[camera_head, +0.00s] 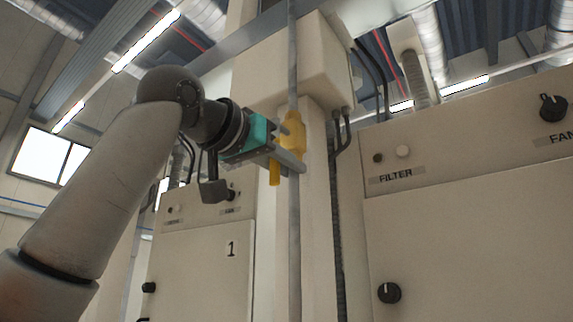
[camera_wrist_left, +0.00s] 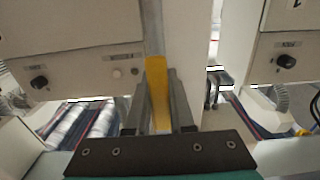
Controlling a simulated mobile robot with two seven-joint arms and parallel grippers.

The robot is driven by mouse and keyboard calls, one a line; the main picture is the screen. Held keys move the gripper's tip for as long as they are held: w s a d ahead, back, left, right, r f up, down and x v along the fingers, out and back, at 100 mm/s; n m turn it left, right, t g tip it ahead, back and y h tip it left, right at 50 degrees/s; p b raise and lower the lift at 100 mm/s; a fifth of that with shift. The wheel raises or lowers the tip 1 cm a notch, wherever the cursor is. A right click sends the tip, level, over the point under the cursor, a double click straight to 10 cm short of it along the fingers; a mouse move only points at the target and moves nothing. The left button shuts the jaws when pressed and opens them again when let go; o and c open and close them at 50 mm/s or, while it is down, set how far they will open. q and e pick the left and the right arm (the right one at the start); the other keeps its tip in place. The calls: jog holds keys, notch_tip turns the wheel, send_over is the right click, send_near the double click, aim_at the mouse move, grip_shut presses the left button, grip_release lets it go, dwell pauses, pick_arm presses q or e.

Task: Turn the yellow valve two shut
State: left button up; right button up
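The yellow valve (camera_head: 293,132) sits on a thin vertical grey pipe in the middle of the head view. Its yellow handle (camera_head: 274,172) points straight down. My left gripper (camera_head: 291,148) has a teal body and reaches in from the left at the valve. Its two grey fingers stand apart, one higher and one lower in the head view. In the left wrist view the yellow handle (camera_wrist_left: 157,88) lies between the fingers of my left gripper (camera_wrist_left: 159,78). I see no clear clamping on it. Part of the valve is hidden by the fingers. My right gripper is out of view.
The pipe (camera_head: 294,230) runs down a beige column beside a cabinet marked 1 (camera_head: 205,270). A beige box (camera_head: 300,65) with black cables is above the valve. A cabinet with a FILTER label (camera_head: 396,176) and black knobs (camera_head: 389,292) stands at the right.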

pick_arm(q)
grip_shut()
dwell(0.9)
